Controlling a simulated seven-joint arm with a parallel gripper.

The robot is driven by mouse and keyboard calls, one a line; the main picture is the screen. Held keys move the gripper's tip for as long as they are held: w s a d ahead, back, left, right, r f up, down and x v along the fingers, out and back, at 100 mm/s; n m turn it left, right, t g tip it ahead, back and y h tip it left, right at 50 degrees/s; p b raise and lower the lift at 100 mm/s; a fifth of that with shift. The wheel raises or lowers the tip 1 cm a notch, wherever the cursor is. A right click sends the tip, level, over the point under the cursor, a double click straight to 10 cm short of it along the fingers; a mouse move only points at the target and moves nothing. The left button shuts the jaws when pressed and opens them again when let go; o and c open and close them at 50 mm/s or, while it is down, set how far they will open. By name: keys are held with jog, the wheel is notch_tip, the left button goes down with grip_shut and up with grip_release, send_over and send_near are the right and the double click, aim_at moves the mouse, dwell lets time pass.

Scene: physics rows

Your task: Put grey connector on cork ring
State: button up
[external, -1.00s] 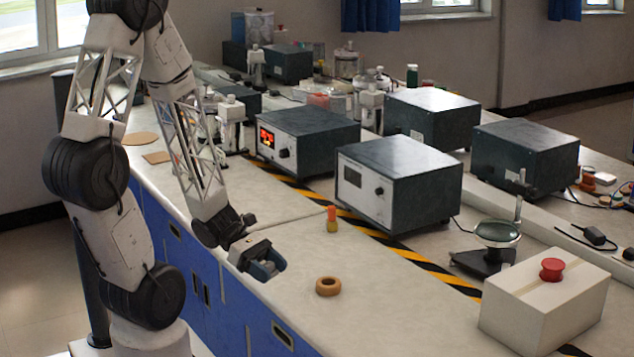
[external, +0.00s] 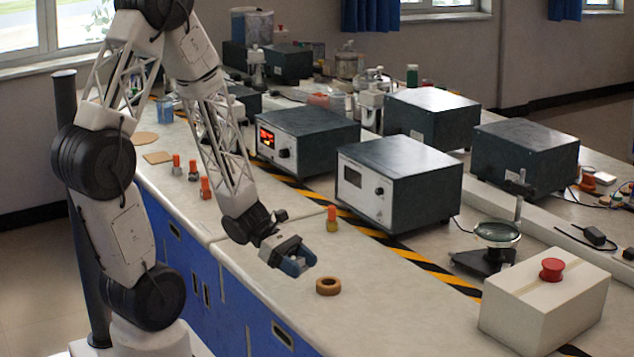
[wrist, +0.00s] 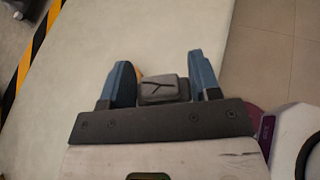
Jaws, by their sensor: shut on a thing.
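My gripper (external: 299,262) is over the white bench near its front edge. In the wrist view, the blue fingers of my gripper (wrist: 160,72) are shut on the grey connector (wrist: 162,88), a small dark grey block with a line mark on its face. In the external view the connector is mostly hidden by the fingers. The cork ring (external: 328,286), a brown ring with a central hole, lies flat on the bench just right of and below my gripper in the picture, apart from it. A sliver of orange-brown behind the left finger in the wrist view is too hidden to name.
Dark instrument boxes (external: 400,182) stand beyond the striped tape (external: 410,255). A box with a red button (external: 545,300) is at the right. Orange-topped pieces (external: 193,168) stand at the left. Bench around the ring is clear.

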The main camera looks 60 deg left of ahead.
jog(key=w, duration=0.5)
jog(key=w+d, duration=0.1)
jog(key=w, duration=0.2)
jog(key=shift+f, duration=0.35)
jog(key=shift+f, duration=0.1)
jog(key=shift+f, duration=1.7)
jog(key=shift+f, duration=0.1)
jog(key=o, duration=0.9)
jog(key=shift+a, duration=0.1)
jog(key=v, duration=1.2)
jog(key=shift+r, duration=0.35)
jog(key=shift+w, duration=0.15)
